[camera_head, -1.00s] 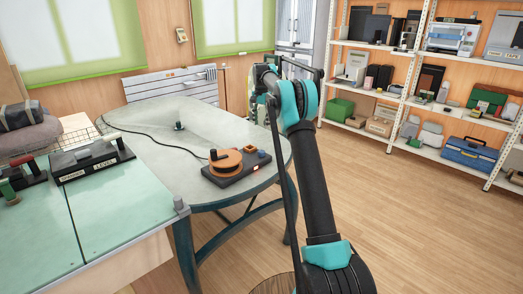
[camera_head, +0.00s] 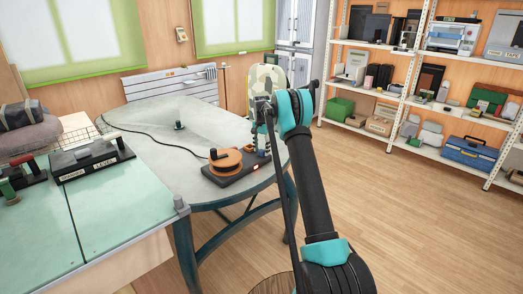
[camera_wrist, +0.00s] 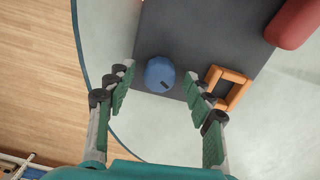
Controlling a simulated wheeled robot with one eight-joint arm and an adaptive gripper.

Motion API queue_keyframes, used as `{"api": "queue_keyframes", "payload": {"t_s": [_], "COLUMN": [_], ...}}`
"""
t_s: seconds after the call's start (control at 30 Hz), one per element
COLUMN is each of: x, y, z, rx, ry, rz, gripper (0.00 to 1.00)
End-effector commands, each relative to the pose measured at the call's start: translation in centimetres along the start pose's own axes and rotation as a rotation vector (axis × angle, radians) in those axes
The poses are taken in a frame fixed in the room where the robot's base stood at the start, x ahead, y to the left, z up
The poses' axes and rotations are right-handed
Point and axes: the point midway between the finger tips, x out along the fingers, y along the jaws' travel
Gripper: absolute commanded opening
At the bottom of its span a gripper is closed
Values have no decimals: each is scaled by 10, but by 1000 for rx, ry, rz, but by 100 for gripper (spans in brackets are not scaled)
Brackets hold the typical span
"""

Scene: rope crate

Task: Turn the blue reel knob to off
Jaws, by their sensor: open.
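The blue knob (camera_wrist: 159,72) sits on a dark base plate (camera_wrist: 205,45), near its edge, in the wrist view. A small dark mark shows on the knob's lower right part; I cannot read any off label. My gripper (camera_wrist: 158,80) is open, with one green-padded finger on each side of the knob and gaps between. The fingers appear above the plate, and I cannot tell their exact height. In the head view, the orange reel (camera_head: 226,158) stands on the same dark base, and my gripper (camera_head: 263,138) hangs over the base's right end, largely covering the knob.
An orange square frame (camera_wrist: 229,90) is on the plate close to the right finger. A red rounded part (camera_wrist: 294,22) is at the upper right. The base rests on a pale rounded table (camera_head: 160,120). A black cable runs across the table.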

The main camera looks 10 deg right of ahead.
Motion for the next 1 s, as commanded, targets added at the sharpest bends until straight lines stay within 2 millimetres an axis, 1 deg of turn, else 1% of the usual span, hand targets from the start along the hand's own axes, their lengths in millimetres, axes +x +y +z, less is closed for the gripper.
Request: {"api": "queue_keyframes", "payload": {"t_s": [0.27, 0.67, 0.87, 1.0], "x": [1, 1, 1, 1], "y": [0, 0, 0, 0], "z": [0, 0, 0, 0], "rx": [0, 0, -11, -49], "ry": [0, 0, 0, 0], "rz": [0, 0, 0, 0], "gripper": [53, 3, 3, 3]}}
